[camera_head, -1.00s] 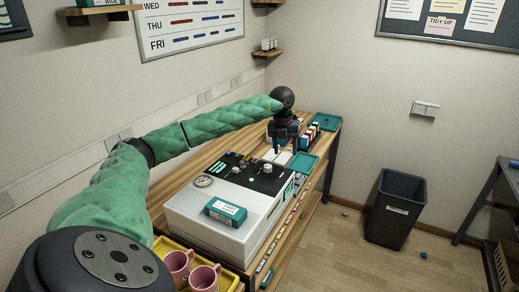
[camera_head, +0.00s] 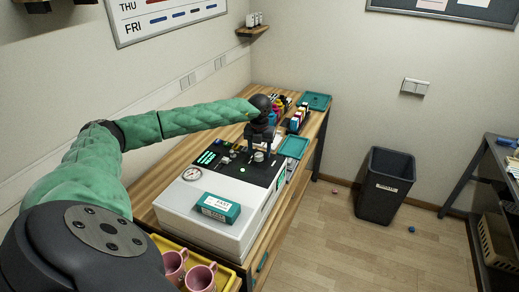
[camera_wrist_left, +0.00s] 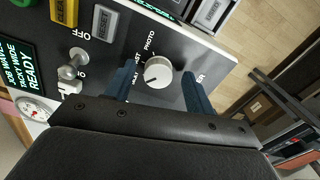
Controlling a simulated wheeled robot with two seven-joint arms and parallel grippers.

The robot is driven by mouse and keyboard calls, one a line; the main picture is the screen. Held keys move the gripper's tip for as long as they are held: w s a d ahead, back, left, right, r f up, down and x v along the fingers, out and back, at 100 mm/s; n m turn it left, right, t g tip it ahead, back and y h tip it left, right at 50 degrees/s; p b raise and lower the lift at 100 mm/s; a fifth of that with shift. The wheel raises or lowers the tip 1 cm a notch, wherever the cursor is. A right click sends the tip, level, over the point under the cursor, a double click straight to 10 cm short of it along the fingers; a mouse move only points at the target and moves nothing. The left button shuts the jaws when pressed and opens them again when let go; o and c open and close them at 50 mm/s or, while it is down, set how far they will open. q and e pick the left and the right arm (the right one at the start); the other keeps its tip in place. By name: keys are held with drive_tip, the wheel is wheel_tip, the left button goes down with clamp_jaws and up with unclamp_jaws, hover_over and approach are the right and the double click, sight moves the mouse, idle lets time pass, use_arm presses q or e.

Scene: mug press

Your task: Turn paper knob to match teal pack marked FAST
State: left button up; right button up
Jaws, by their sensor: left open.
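The mug press (camera_head: 215,225) is a white box with a black control panel on the bench. The teal pack marked FAST (camera_head: 217,208) lies on its top near the gauge. The round pale knob (camera_wrist_left: 158,72) sits on the panel, with PHOTO and partly hidden labels around it; its dark mark points to the lower left in the wrist view. My left gripper (camera_wrist_left: 160,88) is open, its two blue fingers on either side of the knob, with gaps visible. In the head view the left gripper (camera_head: 259,158) is over the panel. My right gripper is not in view.
A metal toggle switch (camera_wrist_left: 72,65) and grey RESET button (camera_wrist_left: 104,23) are beside the knob. A green screen reads READY (camera_wrist_left: 20,72). Pink mugs (camera_head: 200,277) stand in a yellow tray at the front. Teal trays (camera_head: 294,147) and coloured packs are behind the press.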

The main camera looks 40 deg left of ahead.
use_arm(q)
drive_tip(key=shift+s+f, duration=0.1)
drive_tip(key=shift+s, duration=0.05)
drive_tip(key=shift+a+f, duration=0.1)
drive_tip(key=shift+f, duration=0.15)
drive_tip(key=shift+r, duration=0.1)
drive_tip(key=c, duration=1)
